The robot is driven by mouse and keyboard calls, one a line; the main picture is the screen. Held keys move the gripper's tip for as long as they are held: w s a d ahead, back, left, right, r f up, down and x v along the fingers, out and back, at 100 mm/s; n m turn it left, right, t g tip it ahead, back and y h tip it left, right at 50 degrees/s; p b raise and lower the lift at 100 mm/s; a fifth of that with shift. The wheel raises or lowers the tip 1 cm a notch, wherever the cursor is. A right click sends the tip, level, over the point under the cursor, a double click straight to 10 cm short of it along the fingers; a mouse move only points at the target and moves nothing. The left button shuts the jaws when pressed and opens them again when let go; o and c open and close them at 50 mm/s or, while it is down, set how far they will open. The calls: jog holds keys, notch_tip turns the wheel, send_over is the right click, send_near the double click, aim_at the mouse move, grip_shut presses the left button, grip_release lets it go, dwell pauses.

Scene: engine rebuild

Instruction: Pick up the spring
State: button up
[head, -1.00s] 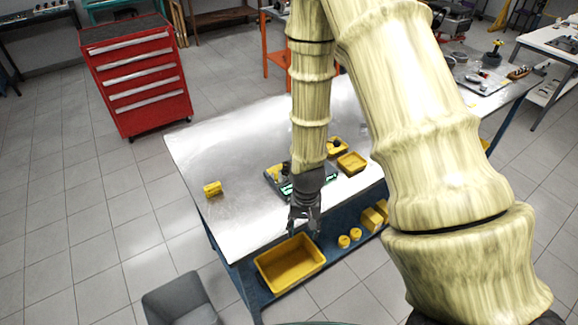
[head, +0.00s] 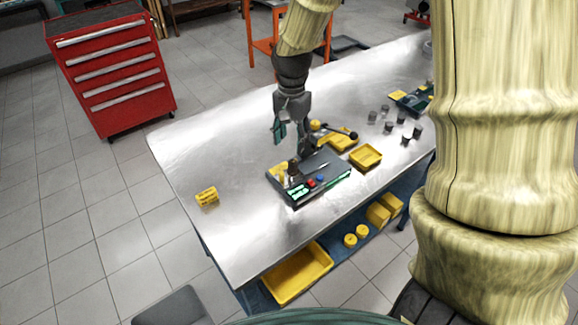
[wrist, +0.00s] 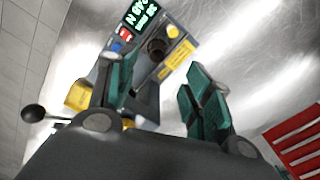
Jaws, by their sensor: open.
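I cannot clearly make out a spring. A dark, short cylinder (head: 293,167) stands on the grey device with green displays (head: 333,188); I cannot tell whether it is the spring. In the wrist view a dark round part (wrist: 157,47) sits on the same device (wrist: 183,53), between the fingers in the picture. My gripper (head: 291,140) is open and empty, pointing down above the back left part of the device. Its two green-padded fingers, either side of the gap (wrist: 160,78), are spread apart in the wrist view.
A yellow tray (head: 366,157) and a black ball-ended tool (head: 342,132) lie right of the device. Several small grey cylinders (head: 389,126) stand farther right. A yellow block (head: 207,197) is at the left. The metal table (head: 215,150) is bare between block and device.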

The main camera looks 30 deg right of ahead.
aim_at(293, 164)
jog(key=shift+d+f+p, duration=0.2)
jog(key=shift+f+p, duration=0.8)
jog(key=shift+f, duration=1.65)
jog(key=shift+d+f+p, duration=0.15)
jog(key=shift+f+p, duration=0.8)
jog(key=shift+f, duration=1.7)
grip_shut()
